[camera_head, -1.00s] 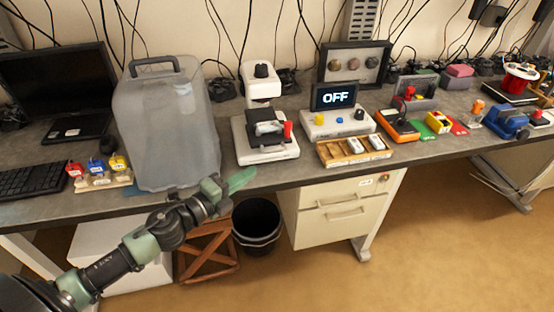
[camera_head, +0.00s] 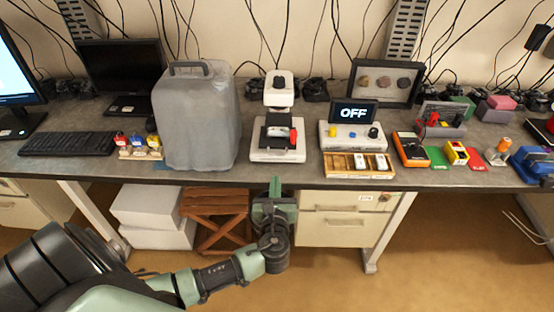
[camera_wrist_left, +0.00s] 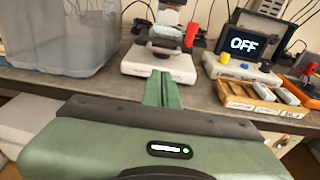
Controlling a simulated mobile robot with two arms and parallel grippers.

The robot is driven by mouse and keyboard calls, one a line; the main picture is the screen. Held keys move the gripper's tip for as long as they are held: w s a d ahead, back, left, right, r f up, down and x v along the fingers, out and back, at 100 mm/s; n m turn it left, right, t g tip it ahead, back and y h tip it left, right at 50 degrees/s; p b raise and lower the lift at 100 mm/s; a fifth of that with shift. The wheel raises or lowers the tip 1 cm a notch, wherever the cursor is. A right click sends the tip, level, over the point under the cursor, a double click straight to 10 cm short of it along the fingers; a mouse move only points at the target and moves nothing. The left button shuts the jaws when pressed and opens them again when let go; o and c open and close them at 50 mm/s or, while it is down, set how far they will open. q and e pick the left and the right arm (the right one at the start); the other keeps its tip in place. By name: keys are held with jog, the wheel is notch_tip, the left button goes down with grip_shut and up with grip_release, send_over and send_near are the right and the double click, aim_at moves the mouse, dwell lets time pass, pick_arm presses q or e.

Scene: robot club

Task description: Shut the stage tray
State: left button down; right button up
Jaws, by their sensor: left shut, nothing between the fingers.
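A white microscope-like device (camera_head: 278,155) stands on the desk. A dark stage tray (camera_head: 277,122) with a red handle (camera_head: 293,139) sits out over its base, below the white head. In the left wrist view the device base (camera_wrist_left: 140,66) and red handle (camera_wrist_left: 191,35) are straight ahead. How far out the tray sits is hard to tell. My left gripper (camera_head: 275,185) is shut and empty, in front of the desk's edge, below and apart from the device. Its closed green fingertips (camera_wrist_left: 162,78) point toward the base in the wrist view. My right gripper is not in view.
A large translucent jug (camera_head: 196,120) stands left of the device. A control box with an "OFF" screen (camera_head: 353,112) and a wooden compartment tray (camera_head: 340,167) stand to its right. A drawer cabinet (camera_head: 345,225) is below the desk. The floor in front is clear.

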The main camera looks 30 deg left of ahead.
pick_arm(q)
jog(key=r+p+x, duration=0.1)
jog(key=p+x, duration=0.1)
jog(key=x, duration=0.6)
jog(key=shift+w, duration=0.5)
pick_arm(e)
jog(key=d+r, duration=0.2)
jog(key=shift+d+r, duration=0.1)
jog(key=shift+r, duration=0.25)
pick_arm(q)
jog(key=shift+r, duration=0.1)
